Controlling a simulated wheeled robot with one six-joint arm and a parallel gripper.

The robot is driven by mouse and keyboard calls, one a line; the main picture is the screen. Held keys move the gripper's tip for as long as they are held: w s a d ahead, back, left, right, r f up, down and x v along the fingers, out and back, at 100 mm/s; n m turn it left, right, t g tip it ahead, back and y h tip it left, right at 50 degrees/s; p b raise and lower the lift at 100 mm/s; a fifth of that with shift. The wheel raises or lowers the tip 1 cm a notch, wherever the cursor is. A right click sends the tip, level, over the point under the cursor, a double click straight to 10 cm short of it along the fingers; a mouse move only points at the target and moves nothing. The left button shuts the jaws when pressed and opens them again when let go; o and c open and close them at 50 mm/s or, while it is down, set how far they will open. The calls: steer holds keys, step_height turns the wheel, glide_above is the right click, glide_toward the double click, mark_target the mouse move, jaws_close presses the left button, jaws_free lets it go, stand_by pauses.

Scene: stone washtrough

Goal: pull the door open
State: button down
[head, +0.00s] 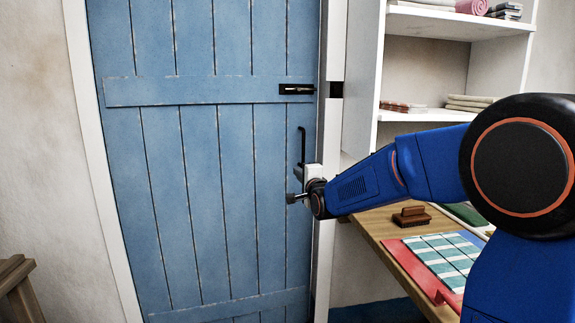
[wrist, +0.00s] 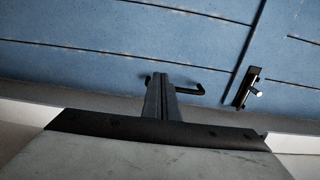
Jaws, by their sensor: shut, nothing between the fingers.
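The door (head: 190,180) is blue planks with cross boards, filling the left and middle of the head view. It stands in its white frame and looks closed or nearly so. A thin black upright pull handle (head: 302,143) is near its right edge; in the wrist view the handle (wrist: 190,91) runs sideways. My gripper (head: 291,198) is shut and empty by the handle's lower end.
A black bolt (head: 296,89) is on the door above the handle, with a dark keeper (head: 336,90) on the frame. White shelves (head: 430,20) and a wooden table (head: 380,228) with a brown block (head: 411,218) and checked cloth (head: 445,256) stand right. A wooden stool (head: 15,285) is lower left.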

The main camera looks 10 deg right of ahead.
mark_target(285, 160)
steer(key=w, duration=0.4)
steer(key=w+a, duration=0.1)
steer(key=w, duration=0.9)
steer(key=shift+a, duration=0.4)
